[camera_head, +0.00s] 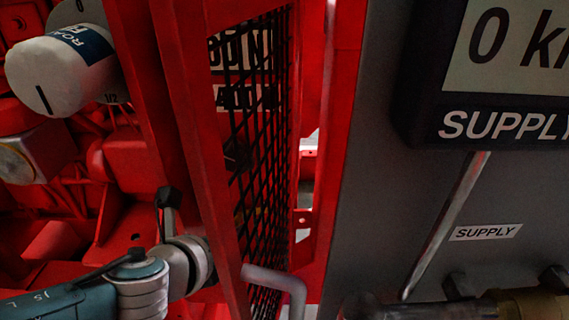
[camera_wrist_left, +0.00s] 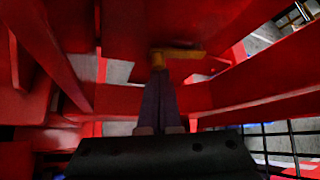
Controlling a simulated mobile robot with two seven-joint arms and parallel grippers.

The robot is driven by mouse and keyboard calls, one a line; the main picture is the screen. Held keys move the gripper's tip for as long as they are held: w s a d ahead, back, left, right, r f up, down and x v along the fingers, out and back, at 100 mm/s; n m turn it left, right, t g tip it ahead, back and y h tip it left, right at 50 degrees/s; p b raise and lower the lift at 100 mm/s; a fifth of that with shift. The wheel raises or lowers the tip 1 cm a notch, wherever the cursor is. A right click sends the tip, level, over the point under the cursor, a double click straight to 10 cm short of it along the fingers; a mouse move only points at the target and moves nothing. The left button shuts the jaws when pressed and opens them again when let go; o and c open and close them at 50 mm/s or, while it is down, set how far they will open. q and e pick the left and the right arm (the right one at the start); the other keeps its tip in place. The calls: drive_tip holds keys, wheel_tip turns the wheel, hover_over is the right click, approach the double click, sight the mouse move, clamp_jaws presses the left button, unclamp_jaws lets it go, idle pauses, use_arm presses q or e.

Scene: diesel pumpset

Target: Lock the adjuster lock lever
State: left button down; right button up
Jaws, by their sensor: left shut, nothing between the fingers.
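A small yellow lever (camera_wrist_left: 182,53), which looks like the adjuster lock lever, shows in the left wrist view among red beams. Its arm points to the right, and its thicker left end sits just beyond my fingertips. My left gripper (camera_wrist_left: 160,74) has its two dark fingers together with nothing between them. The tips overlap the lever's left end in the picture; I cannot tell whether they touch it. In the head view my left arm comes in at the lower left, and I cannot make out the fingers or the yellow lever there. My right gripper is not in view.
Red frame posts (camera_head: 205,150) and a black mesh guard (camera_head: 262,130) stand beside my left arm. A white rotary knob (camera_head: 62,75) is at upper left. A grey panel with a SUPPLY display (camera_head: 510,60) fills the right. Red beams (camera_wrist_left: 250,85) closely surround the fingers.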

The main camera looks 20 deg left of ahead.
use_arm(q)
drive_tip(key=shift+a, duration=0.15)
drive_tip(key=shift+s+a+f, duration=0.15)
drive_tip(key=shift+s+a, duration=0.1)
drive_tip(key=shift+a, duration=0.35)
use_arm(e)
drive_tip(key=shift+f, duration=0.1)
